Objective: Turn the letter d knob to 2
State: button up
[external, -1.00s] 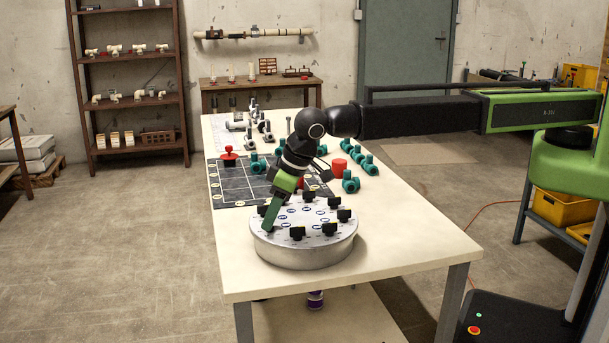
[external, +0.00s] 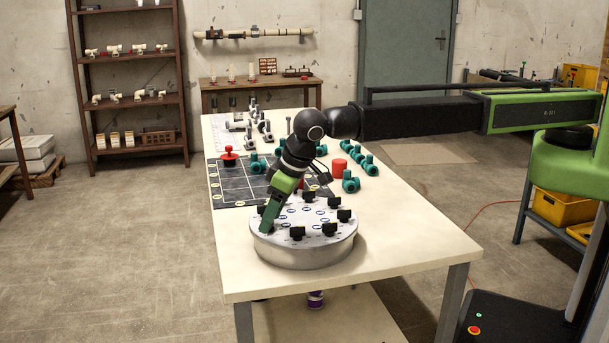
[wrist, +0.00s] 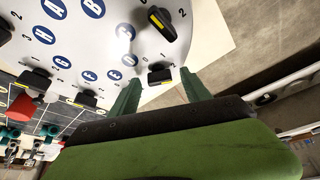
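A round silver panel (external: 310,258) with several black knobs and blue letter discs stands on the near end of the table. In the wrist view, the panel's printed face (wrist: 88,40) fills the upper left. My gripper (external: 268,228) points down at the panel's left edge. In the wrist view, its two green fingers (wrist: 161,80) stand apart on either side of a black knob (wrist: 160,74) with a yellow strip. Gaps show between knob and fingers. The blue disc nearest this knob (wrist: 129,60) looks like D, but glare blurs it. I cannot tell the knob's setting.
Other knobs stand close by on the panel, one (wrist: 160,22) beyond the fingers in the wrist view. A dark gridded mat (external: 232,190), a red-handled part (external: 229,155) and teal fittings (external: 350,182) lie behind. The table's near right part is clear.

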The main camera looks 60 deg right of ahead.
jog(key=p+v, duration=1.6)
jog(key=v, duration=0.1)
jog(key=shift+s, duration=0.2)
jog(key=shift+r, duration=0.1)
jog(key=shift+w+d, duration=0.1)
